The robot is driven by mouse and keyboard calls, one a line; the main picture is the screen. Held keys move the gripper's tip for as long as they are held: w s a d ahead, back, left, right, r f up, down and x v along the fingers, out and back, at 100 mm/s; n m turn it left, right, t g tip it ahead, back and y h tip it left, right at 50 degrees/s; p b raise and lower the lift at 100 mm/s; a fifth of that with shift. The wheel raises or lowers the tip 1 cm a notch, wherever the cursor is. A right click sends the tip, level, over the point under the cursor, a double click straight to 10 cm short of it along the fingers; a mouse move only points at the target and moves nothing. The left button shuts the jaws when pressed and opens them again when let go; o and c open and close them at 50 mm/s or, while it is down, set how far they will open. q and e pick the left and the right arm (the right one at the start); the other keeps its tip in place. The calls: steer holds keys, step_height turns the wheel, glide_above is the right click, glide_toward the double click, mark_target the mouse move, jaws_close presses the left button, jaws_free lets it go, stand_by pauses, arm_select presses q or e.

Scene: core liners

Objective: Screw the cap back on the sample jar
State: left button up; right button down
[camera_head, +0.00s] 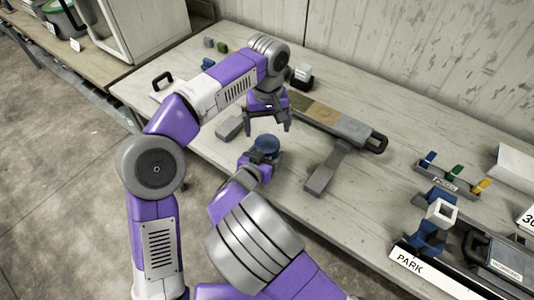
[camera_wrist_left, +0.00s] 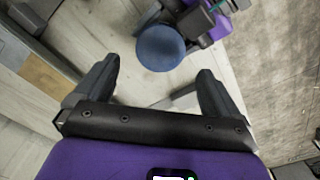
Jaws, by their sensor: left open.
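A round blue cap-like top (camera_head: 266,144) shows over the work table, and in the left wrist view it is a blue disc (camera_wrist_left: 160,48). I take it for the top of the sample jar; the jar's body is hidden below it. My right gripper (camera_head: 260,157) has its dark fingers on either side just under the disc, seemingly closed on the jar; it also shows in the left wrist view (camera_wrist_left: 192,22). My left gripper (camera_head: 268,129) points down, open and empty, just above and behind the blue top. Its two fingers (camera_wrist_left: 158,78) are apart, with the disc beyond them.
A grey block (camera_head: 229,127) lies left of the jar. A long tray with brown and grey sections (camera_head: 335,122) and a grey bar (camera_head: 326,170) lie to the right. A rack with coloured clips (camera_head: 447,180) and a PARK-labelled holder (camera_head: 410,262) stand at the far right.

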mark_target(267, 143)
arm_select(q)
step_height(267, 143, down, 6)
steer(key=shift+f, duration=0.1)
stand_by(0.4)
steer(key=c, duration=1.1)
steer(key=m, duration=1.6)
